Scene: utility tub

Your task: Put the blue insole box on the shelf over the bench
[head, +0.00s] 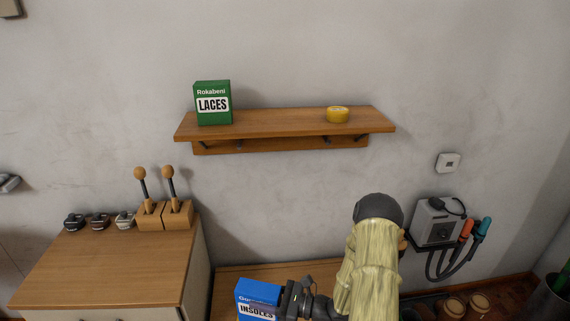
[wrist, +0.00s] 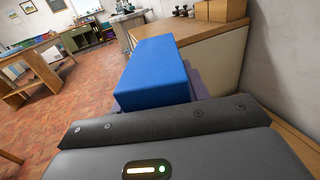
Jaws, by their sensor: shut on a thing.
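The blue insole box (head: 257,297) is at the bottom of the head view, with its label "INSOLES" partly cut off. My gripper (head: 285,300) is shut on its right side. In the wrist view the blue insole box (wrist: 157,73) sticks out beyond the dark gripper body (wrist: 170,125); the fingertips are hidden there. The wooden shelf (head: 280,122) is on the wall above, higher than the box. The bench (head: 225,283) is below the shelf, mostly hidden behind my arm and the box.
A green laces box (head: 213,103) stands at the shelf's left end, and a yellow round tin (head: 338,115) sits right of centre. The shelf between them is clear. A cabinet (head: 110,265) with wooden-handled tools (head: 165,212) is at left. A grey wall device (head: 437,221) hangs at right.

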